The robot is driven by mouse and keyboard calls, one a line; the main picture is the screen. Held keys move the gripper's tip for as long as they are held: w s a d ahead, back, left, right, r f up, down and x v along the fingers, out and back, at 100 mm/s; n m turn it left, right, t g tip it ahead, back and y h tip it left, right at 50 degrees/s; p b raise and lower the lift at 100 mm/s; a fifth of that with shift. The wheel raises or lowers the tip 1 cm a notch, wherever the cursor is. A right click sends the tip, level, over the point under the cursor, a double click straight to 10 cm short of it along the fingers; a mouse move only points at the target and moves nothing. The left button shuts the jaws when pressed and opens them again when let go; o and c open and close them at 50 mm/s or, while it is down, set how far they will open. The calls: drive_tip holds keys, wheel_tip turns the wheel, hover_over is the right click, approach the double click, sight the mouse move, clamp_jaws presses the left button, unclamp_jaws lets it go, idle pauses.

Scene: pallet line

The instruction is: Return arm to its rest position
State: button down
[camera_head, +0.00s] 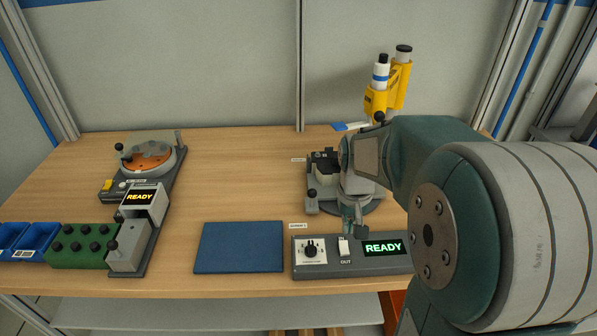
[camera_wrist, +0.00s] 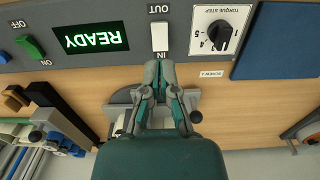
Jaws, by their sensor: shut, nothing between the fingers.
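My arm reaches in from the right side of the head view, over the right part of the wooden table (camera_head: 245,170). My gripper (camera_head: 350,222) points down just behind the grey control box (camera_head: 370,266) with the green READY display. In the wrist view my gripper (camera_wrist: 158,66) has its fingertips together and holds nothing. The tips appear close to the white IN/OUT rocker switch (camera_wrist: 160,36) on the control box; I cannot tell whether they touch. My arm hides part of the control box's right end and the fixture behind it.
A blue mat (camera_head: 238,247) lies left of the control box. A grey fixture (camera_head: 325,165) and yellow holders (camera_head: 388,90) stand behind my gripper. At left are a round orange-topped station (camera_head: 148,158), a green block (camera_head: 78,246) and blue bins (camera_head: 38,240). The table's middle is clear.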

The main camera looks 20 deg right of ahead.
drive_tip(key=s+a+r+n+t, duration=0.3)
drive_tip(key=s+a+r+t, duration=0.2)
drive_tip(key=s+a+r, duration=0.5)
drive_tip(key=s, duration=0.2)
drive_tip(key=shift+s+a+r+t, duration=0.3)
drive_tip(key=shift+s+a, duration=0.05)
drive_tip(key=shift+a, duration=0.05)
